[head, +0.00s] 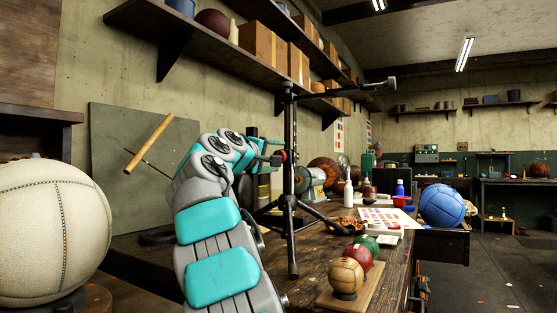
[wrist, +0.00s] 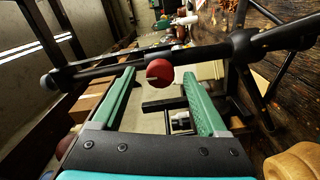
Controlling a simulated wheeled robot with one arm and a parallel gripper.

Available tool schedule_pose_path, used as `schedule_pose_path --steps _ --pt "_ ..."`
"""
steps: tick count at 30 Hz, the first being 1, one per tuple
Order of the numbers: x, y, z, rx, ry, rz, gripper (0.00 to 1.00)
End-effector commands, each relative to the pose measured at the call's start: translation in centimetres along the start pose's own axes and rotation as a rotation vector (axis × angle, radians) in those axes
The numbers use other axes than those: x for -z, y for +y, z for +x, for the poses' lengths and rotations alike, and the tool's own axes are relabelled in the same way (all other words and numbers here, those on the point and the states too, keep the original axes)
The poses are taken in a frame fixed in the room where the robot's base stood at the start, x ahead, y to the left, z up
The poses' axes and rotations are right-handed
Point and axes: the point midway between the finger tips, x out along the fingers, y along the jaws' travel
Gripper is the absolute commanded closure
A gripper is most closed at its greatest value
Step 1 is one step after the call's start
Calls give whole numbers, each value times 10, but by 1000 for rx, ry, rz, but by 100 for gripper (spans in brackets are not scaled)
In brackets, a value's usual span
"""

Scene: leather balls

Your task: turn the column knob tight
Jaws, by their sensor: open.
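The red column knob (head: 282,157) sits on the side of the upright black column (head: 289,120) of a tripod stand on the workbench. My gripper (head: 268,151) is at the column's left, level with the knob and close to it. In the wrist view, the red knob (wrist: 160,76) shows between the tips of my two green fingers, which are apart with a gap on each side of it. The black column (wrist: 100,67) runs across just beyond the tips. I cannot tell whether the tips reach past the knob. The gripper holds nothing.
A crossbar (head: 345,91) tops the stand, and its legs spread over the bench (head: 315,255). Small balls on a wooden board (head: 352,280) stand at the front, a blue ball (head: 442,205) at the right. A large cream ball (head: 50,230) is at the left.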

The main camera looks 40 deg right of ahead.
Motion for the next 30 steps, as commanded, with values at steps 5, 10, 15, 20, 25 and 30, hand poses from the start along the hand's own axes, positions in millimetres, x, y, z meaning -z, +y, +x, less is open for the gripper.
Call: schedule_pose_path --steps 5,10,15,20,25,30 --pt "-1 0 -26 -1 -1 0 24" --pt "-1 -2 -43 2 -3 -2 24" --pt "-1 -2 -48 3 -3 -2 24" --pt "-1 -2 -48 3 -3 -1 24" --pt "-1 -2 -48 3 -2 -1 24" --pt "-1 -2 -48 2 -2 -1 24"
